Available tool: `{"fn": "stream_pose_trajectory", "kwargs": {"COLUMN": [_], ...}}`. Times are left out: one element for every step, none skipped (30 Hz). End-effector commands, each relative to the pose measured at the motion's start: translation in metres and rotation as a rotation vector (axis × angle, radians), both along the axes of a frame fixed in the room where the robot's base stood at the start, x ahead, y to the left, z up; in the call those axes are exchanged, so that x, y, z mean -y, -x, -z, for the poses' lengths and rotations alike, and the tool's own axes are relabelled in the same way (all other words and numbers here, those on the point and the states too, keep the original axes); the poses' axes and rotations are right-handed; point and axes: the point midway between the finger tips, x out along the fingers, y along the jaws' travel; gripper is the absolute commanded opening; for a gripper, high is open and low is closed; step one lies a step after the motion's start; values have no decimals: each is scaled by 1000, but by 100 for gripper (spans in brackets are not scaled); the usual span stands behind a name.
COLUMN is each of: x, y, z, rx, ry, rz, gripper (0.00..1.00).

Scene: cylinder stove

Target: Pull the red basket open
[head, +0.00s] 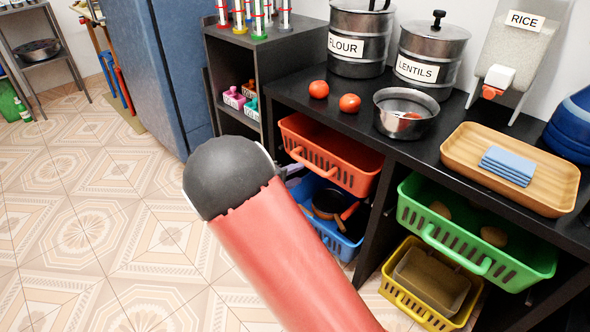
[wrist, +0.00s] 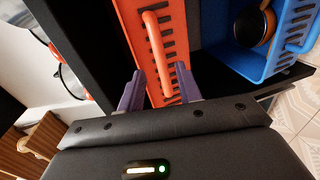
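The red basket (head: 335,152) sits in the upper left opening of the black shelf unit, its slotted front facing out. In the wrist view the red basket (wrist: 121,8) has a bar handle (wrist: 155,42) across its slotted front. My gripper (wrist: 160,72) is open, with its two purple fingers apart at the basket front. The handle's near end lies between and just beyond the fingertips; I cannot tell whether they touch it. In the head view my red and black arm hides most of the gripper; only a bit of finger shows beside the basket's left end.
A blue basket (head: 345,243) holding a pan (head: 328,204) is below the red one. Green (head: 520,270) and yellow (head: 418,312) baskets are to the right. The black countertop (head: 290,88) bears canisters, tomatoes, a metal pot (head: 404,125) and a wooden tray (head: 456,168). Tiled floor (head: 80,215) at left is clear.

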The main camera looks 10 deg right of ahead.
Motion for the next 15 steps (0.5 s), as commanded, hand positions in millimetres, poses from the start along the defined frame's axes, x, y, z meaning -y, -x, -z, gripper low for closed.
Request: {"fn": "stream_pose_trajectory", "kwargs": {"x": [2, 5, 9, 12, 16, 22, 26, 30, 35, 39, 42, 46, 49, 52, 55], "y": [-3, -5, -7, -10, -12, -16, -19, -22, -26, -28, -31, -34, -36, -38, -40], "z": [0, 1, 2, 3, 4, 5, 6, 7, 8, 9, 10, 11, 12, 13, 14], "rx": [2, 3, 2, 2, 1, 0, 0, 0, 1, 1, 1, 1, 1, 0, -1], "ry": [4, 5, 5, 4, 4, 5, 4, 4, 5, 5, 3, 3, 3, 4, 3], "rz": [-2, -2, -1, -1, -1, -1, 0, 0, 1, 1, 0, 0, 0, 0, -2], "gripper": [35, 35, 35, 35, 35, 35, 35, 35, 35, 35, 35, 35, 35, 35, 35]}}
